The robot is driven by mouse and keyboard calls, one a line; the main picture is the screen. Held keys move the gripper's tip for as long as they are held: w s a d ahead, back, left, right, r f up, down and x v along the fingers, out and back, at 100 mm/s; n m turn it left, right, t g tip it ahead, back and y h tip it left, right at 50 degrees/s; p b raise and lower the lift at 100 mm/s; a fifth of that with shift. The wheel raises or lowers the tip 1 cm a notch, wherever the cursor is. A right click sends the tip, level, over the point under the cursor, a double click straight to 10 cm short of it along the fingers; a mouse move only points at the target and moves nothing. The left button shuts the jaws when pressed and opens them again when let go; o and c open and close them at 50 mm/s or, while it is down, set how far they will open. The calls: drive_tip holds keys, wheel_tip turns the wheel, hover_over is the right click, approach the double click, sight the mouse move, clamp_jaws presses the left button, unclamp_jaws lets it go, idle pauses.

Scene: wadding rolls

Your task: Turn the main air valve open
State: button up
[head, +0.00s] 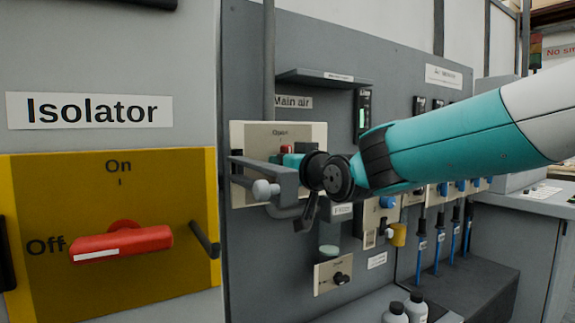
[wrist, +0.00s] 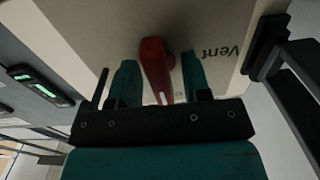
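The main air valve is a red handle (wrist: 154,72) on a cream plate (wrist: 105,30), with the word "Vent" beside it in the wrist view. My gripper (wrist: 159,64) has its two teal fingers on either side of the handle. A gap shows on the right side of the handle; the left finger is close to it, and contact cannot be told. In the head view the plate (head: 240,140) is marked "Open" at its top under the "Main air" label (head: 293,101). A bit of red handle (head: 286,151) shows there above my gripper (head: 292,160); my wrist hides the rest.
A grey guard bar (head: 262,175) runs in front of the valve plate, close to my wrist; it also shows in the wrist view (wrist: 292,70). A grey shelf (head: 335,78) juts out above. The isolator (head: 120,243) with its red handle at Off is at left.

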drive_tip(key=b+v, duration=0.2)
drive_tip(key=v, duration=1.5)
drive_tip(key=shift+s+d, duration=0.2)
drive_tip(key=s+d+f+g+h, duration=0.3)
drive_tip(key=s+f+g, duration=0.6)
drive_tip(key=f, duration=0.6)
drive_tip(key=s+d+f+g+h, duration=0.2)
drive_tip(key=s+d+f+g, duration=0.1)
drive_tip(key=s, duration=0.4)
drive_tip(key=s+d+f+g+h, duration=0.1)
drive_tip(key=s+d+f+g, duration=0.2)
drive_tip(key=s, duration=0.4)
wheel_tip(320, 180, up, 18)
drive_tip(key=p, duration=1.9)
drive_tip(key=shift+w+a, duration=0.35)
drive_tip(key=shift+a, duration=0.05)
